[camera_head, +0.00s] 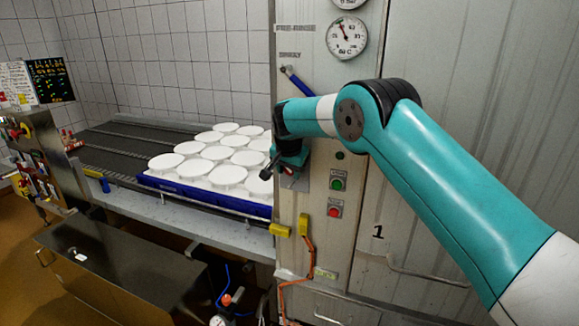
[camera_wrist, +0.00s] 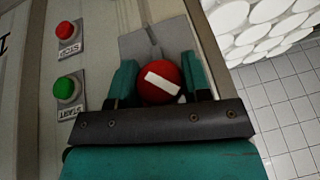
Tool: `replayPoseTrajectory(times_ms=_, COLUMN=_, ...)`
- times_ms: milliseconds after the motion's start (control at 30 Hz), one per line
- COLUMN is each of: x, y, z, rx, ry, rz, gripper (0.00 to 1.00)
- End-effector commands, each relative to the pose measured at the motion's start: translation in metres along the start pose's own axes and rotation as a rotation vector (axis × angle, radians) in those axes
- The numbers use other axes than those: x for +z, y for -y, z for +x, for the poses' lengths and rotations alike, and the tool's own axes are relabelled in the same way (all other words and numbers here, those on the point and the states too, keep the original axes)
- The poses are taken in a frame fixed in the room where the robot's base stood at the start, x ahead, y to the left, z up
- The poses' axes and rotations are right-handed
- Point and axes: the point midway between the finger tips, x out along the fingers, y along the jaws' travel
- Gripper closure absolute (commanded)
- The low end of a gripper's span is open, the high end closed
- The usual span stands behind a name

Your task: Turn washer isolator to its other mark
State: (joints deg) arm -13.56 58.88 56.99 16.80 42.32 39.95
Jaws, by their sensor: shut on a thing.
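The washer isolator is a round red knob (camera_wrist: 158,84) with a white bar across its face, in the wrist view. The bar lies at a slant in that picture. The knob sits in front of a grey plate (camera_wrist: 150,38) on the cabinet panel. My gripper (camera_wrist: 161,76) has one teal finger on each side of the knob and is shut on it. In the head view my gripper (camera_head: 281,168) is at the panel's left edge and hides the knob. No isolator marks can be read in either view.
Green START (camera_head: 337,184) and red STOP (camera_head: 334,211) buttons are close to the right of my gripper. A blue-handled lever (camera_head: 298,80) and dial gauge (camera_head: 346,37) are above.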

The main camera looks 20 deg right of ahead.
Motion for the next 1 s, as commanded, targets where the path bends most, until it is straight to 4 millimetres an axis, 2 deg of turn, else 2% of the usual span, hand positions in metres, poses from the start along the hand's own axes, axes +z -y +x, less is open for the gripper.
replayPoseTrajectory(times_ms=33, x=-0.0047, y=-0.0005, z=-0.002, rx=0.002, ry=-0.01, rz=0.007, gripper=0.8)
replayPoseTrajectory(times_ms=467, x=-0.0055, y=-0.0006, z=-0.002, rx=0.007, ry=-0.012, rz=0.005, gripper=0.8)
replayPoseTrajectory(times_ms=500, x=-0.0056, y=-0.0006, z=-0.002, rx=0.006, ry=-0.013, rz=0.005, gripper=0.47)
replayPoseTrajectory(times_ms=567, x=-0.0056, y=-0.0004, z=-0.0021, rx=0.006, ry=-0.013, rz=0.005, gripper=0.33)
replayPoseTrajectory(times_ms=867, x=-0.0027, y=-0.0002, z=-0.0009, rx=0.008, ry=-0.007, rz=0.0, gripper=0.31)
replayPoseTrajectory(times_ms=1000, x=-0.0021, y=0.0003, z=-0.0065, rx=0.007, ry=-0.007, rz=-0.001, gripper=0.31)
